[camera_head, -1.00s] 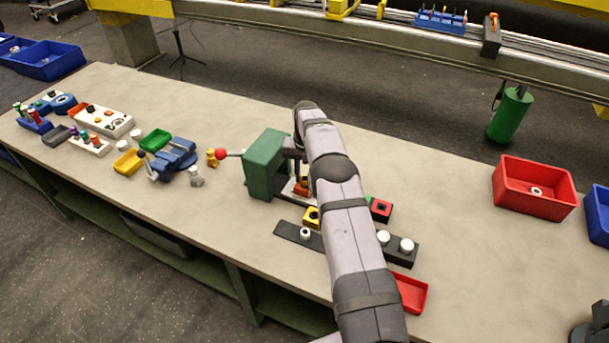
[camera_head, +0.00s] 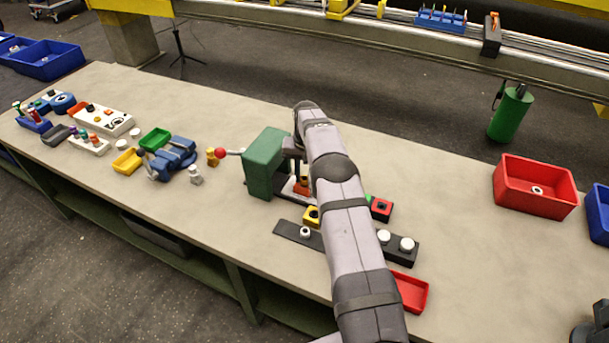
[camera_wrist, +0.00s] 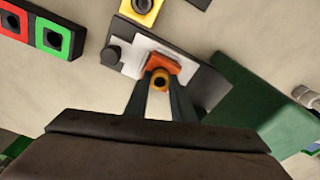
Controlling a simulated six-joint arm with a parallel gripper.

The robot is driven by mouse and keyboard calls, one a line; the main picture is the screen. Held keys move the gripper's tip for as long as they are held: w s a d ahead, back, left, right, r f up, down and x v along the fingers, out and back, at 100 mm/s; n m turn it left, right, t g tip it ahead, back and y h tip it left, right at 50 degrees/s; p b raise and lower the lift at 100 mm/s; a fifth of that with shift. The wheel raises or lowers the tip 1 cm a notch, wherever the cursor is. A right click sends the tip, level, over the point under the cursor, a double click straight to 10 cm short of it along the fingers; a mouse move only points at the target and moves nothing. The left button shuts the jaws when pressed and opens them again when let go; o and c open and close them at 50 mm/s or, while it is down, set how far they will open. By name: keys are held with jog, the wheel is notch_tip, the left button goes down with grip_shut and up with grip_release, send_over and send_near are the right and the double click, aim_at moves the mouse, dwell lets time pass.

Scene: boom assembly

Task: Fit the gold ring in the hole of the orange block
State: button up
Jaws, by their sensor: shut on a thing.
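The orange block (camera_wrist: 166,62) sits on a white plate (camera_wrist: 128,46) at the base of the green press, in the wrist view. In the head view a bit of the orange block (camera_head: 303,187) shows beside my arm. My gripper (camera_wrist: 160,80) is over the block, its two dark fingers shut on the gold ring (camera_wrist: 160,84). The ring shows between the fingertips with a dark centre, at the near side of the block. The block's hole is hidden behind the ring and fingers, so I cannot tell whether the ring is in it.
The green press (camera_head: 266,163) with its red-knobbed lever (camera_head: 221,154) stands just left of my arm. A yellow block (camera_head: 311,216), a red block (camera_head: 381,209) and a dark strip with white knobs (camera_head: 398,256) lie close by.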

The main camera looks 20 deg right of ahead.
jog(key=shift+f+b, duration=0.3)
jog(key=shift+f, duration=0.05)
